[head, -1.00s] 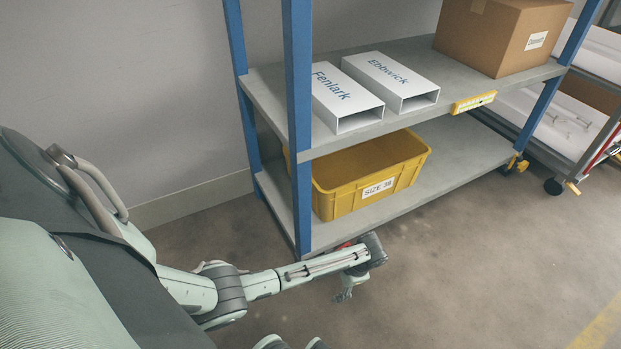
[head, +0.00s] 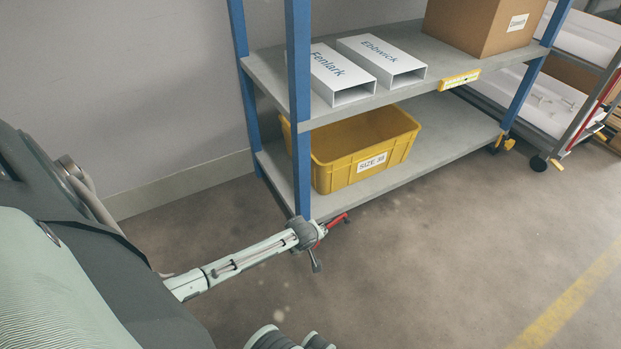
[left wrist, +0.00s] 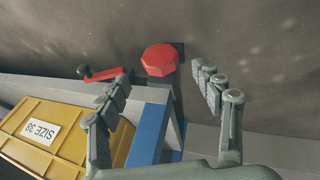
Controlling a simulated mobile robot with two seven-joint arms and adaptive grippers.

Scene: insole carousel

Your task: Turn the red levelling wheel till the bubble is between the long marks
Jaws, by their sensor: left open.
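The red levelling wheel (left wrist: 160,60) is a faceted knob at the foot of a blue shelf post (left wrist: 150,133) in the left wrist view. My left gripper (left wrist: 160,76) is open, with one finger on each side of the wheel's line and the wheel beyond or between the tips; I cannot tell contact. In the head view my left gripper (head: 316,256) is at the shelf's near bottom corner and hides the wheel. A yellow level (head: 459,80) is on the upper shelf's front edge; its bubble is too small to read. My right gripper is not in view.
A red lever with a dark knob (left wrist: 100,74) juts out beside the wheel. A yellow SIZE 38 bin (head: 365,150) stands on the lower shelf. White Fenlark (head: 340,78) and Ebbwick (head: 382,60) boxes and a carton (head: 480,28) are above. The floor in front is clear.

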